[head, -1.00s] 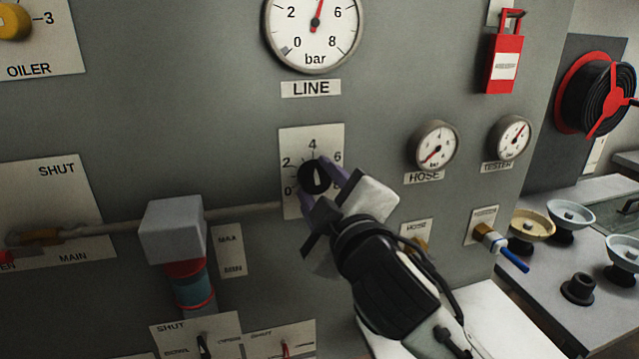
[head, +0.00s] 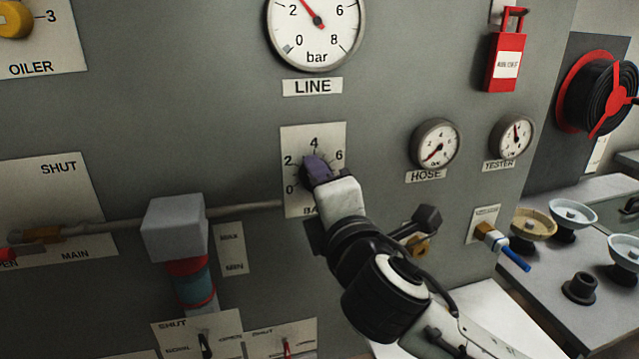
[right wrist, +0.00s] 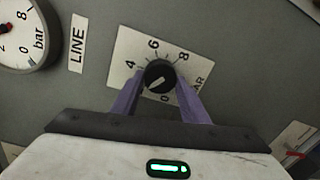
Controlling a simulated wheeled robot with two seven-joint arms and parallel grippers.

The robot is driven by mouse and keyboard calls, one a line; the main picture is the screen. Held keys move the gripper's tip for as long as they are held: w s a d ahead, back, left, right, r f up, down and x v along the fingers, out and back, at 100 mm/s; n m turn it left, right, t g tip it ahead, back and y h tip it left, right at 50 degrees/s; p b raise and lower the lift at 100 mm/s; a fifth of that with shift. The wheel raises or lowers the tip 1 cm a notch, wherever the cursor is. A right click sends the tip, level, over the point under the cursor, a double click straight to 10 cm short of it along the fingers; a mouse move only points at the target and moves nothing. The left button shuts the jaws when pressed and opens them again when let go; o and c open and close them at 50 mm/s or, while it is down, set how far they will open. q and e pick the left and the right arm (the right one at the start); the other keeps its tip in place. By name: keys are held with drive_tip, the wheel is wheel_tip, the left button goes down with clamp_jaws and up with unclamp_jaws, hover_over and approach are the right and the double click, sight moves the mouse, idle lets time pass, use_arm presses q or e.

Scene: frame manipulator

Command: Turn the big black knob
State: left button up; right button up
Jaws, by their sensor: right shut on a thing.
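The big black knob sits on a white scale plate (head: 299,149) below the LINE gauge (head: 315,25). In the head view my right gripper (head: 316,169) covers most of it with its purple fingers. In the right wrist view the black knob (right wrist: 159,76) shows between the two fingers of my right gripper (right wrist: 160,86), one on each side, shut on it. A pale mark on the knob points to the lower left there, toward the low end of the scale, its exact number hidden. The LINE needle points up and left, between 2 and 4. My left gripper is not in view.
HOSE (head: 435,145) and TESTER (head: 512,137) gauges are right of the knob. A grey block (head: 174,228) on a pipe juts out at left. A red padlock (head: 506,60) hangs upper right.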

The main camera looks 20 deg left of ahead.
drive_tip(key=shift+n, duration=0.5)
drive_tip(key=o, duration=1.1)
drive_tip(key=shift+c, duration=0.2)
drive_tip(key=b+v, duration=0.1)
drive_tip(key=v, duration=0.9)
drive_tip(key=shift+s, duration=0.15)
drive_tip(key=shift+d+f, duration=0.1)
